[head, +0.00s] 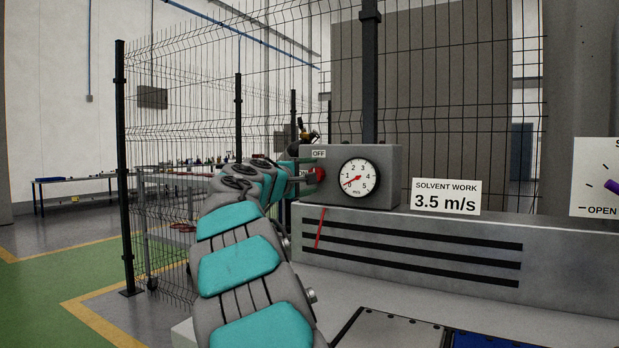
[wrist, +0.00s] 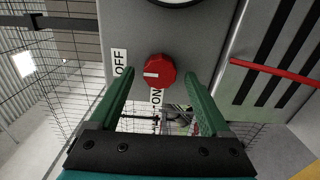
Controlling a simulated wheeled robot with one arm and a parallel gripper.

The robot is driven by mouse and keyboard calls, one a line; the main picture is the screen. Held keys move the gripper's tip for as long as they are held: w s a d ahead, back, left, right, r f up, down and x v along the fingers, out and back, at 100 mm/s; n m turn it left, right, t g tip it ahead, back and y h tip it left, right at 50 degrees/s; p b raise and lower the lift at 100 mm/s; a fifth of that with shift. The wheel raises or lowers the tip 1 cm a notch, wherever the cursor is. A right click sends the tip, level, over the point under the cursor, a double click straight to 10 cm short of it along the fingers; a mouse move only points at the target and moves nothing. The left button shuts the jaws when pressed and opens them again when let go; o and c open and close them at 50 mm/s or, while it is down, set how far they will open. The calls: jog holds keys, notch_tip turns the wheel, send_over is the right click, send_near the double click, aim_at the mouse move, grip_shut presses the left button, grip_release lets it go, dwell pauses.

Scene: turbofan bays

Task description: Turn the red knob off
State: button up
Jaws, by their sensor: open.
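The red knob (wrist: 159,71) is on the grey box's face, with a white mark on its left side in the wrist view. An OFF label (wrist: 119,62) is to its left and an ON label (wrist: 156,100) below it there. My gripper (wrist: 160,76) is open, its two green fingers apart on either side of the knob in the picture; I see no contact. In the head view, the knob (head: 318,175) shows partly behind my gripper (head: 309,171) at the box's left side. The OFF label (head: 319,154) is above it.
The grey box (head: 385,158) carries a round dial (head: 358,177) reading near the low end. A sign (head: 445,196) reads "SOLVENT WORK 3.5 m/s". A slotted duct (head: 440,240) with a red strip (head: 320,229) lies below. Wire fence (head: 200,110) stands behind.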

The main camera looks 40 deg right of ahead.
jog(key=shift+a, duration=0.15)
jog(key=b+v, duration=0.1)
jog(key=v, duration=0.6)
jog(key=shift+s+a, duration=0.15)
jog(key=shift+a, duration=0.1)
